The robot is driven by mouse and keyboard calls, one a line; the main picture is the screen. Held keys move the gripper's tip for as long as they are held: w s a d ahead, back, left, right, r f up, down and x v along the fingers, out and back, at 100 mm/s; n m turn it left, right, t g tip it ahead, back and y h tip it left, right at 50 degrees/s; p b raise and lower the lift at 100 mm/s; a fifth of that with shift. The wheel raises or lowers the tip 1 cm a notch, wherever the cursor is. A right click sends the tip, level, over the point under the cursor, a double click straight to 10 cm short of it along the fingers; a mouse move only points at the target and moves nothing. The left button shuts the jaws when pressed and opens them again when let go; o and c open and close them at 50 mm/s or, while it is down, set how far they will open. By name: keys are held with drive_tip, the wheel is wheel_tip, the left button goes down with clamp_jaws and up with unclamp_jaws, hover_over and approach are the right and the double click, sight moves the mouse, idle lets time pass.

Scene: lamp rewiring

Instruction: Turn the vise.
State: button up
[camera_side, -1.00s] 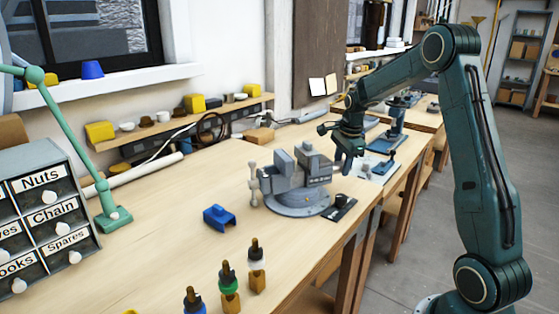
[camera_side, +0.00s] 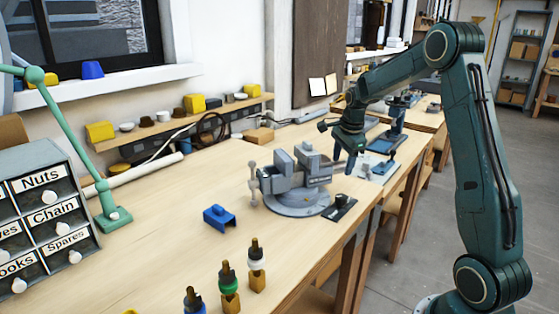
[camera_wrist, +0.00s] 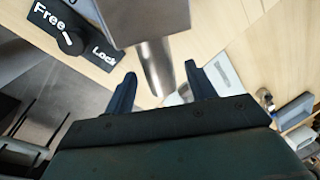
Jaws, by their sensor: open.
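The grey vise (camera_side: 298,183) stands on its round base on the workbench in the side view, with a handle bar at its left end. In the wrist view a metal part of the vise (camera_wrist: 150,18) shows at the top, with a cylindrical bar (camera_wrist: 157,68) sticking out below it. My gripper (camera_side: 351,165) is just right of the vise. In the wrist view my gripper (camera_wrist: 158,83) is open, its two blue fingers on either side of the bar. I cannot tell whether they touch it. A black Free/Lock plate with a lever (camera_wrist: 70,38) lies beside the vise.
A blue block (camera_side: 219,217) lies left of the vise. Several small bulb holders (camera_side: 257,265) stand at the front. Labelled drawers (camera_side: 45,215) and a green lamp (camera_side: 110,215) are at left. A blue stand (camera_side: 384,145) is behind my gripper. The bench centre is mostly clear.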

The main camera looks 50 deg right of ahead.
wheel_tip(320, 180, up, 13)
drive_tip(key=s+a, duration=0.1)
drive_tip(key=s, duration=0.1)
drive_tip(key=shift+a+f, duration=0.15)
drive_tip(key=shift+f, duration=0.05)
drive_tip(key=shift+s+a, duration=0.1)
idle(0.3)
drive_tip(key=s+a+r+n+t, duration=0.1)
drive_tip(key=s+a+n, duration=0.25)
drive_tip(key=a, duration=0.25)
drive_tip(key=s+a+r+n, duration=0.2)
drive_tip(key=a+n, duration=0.3)
drive_tip(key=a, duration=0.1)
drive_tip(key=s+a+r+n+t, duration=0.1)
drive_tip(key=s+a+n, duration=0.25)
drive_tip(key=a, duration=0.25)
drive_tip(key=s+a+f+n+t+y, duration=0.1)
drive_tip(key=s+a+f+n, duration=0.4)
drive_tip(key=s+a+n, duration=0.4)
drive_tip(key=s+n, duration=0.2)
drive_tip(key=n, duration=0.1)
drive_tip(key=shift+s+a+f+t, duration=0.2)
drive_tip(key=shift+s+t, duration=0.1)
drive_tip(key=shift+s, duration=0.1)
